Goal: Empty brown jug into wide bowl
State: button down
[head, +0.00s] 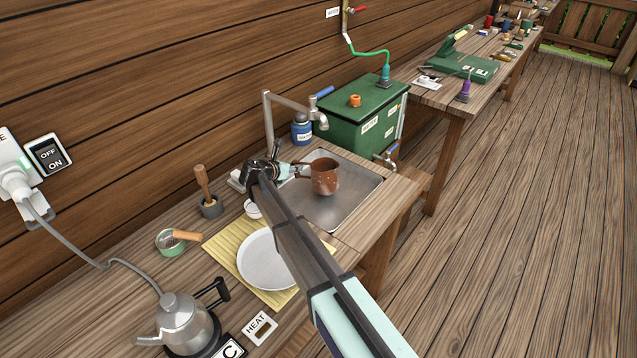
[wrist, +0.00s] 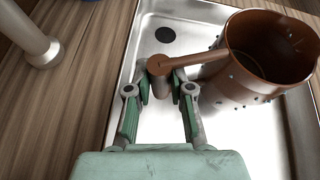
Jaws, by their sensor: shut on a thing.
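The brown jug (head: 325,178) is over the metal sink, roughly upright, and also shows in the wrist view (wrist: 250,85). Small drops or specks dot its outer wall. Its inside is dark, and I cannot tell how much it holds. My gripper (head: 285,170) is shut on the jug's long side handle, left of the jug; the fingers (wrist: 168,90) close near the handle's end in the wrist view. A wide white round dish (head: 268,260), possibly the wide bowl, lies on a yellow mat nearer the camera. Its depth is hard to judge, and my arm covers its right edge.
The sink (head: 350,205) lies below the jug, with a tap (head: 320,120) behind. A green tank (head: 360,115) stands beyond it.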

aim_at(294, 162)
jog(key=shift+r+p, duration=1.3)
jog(key=shift+r, duration=0.95)
jog(key=s+d+r+n+t+y+b, duration=0.1)
jog(key=s+d+r+n+y, duration=0.1)
jog(key=s+d+r, duration=0.8)
jog(key=s+d+r+n+y+b, duration=0.1)
jog(key=s+d+r+b, duration=0.1)
jog(key=s+d+r, duration=0.9)
jog(key=d, duration=0.4)
jog(key=shift+d+r+n+t+y, duration=0.15)
jog(key=shift+d+n+t+y, duration=0.05)
jog(key=shift+n+t+y, duration=0.2)
jog(key=shift+s, duration=0.1)
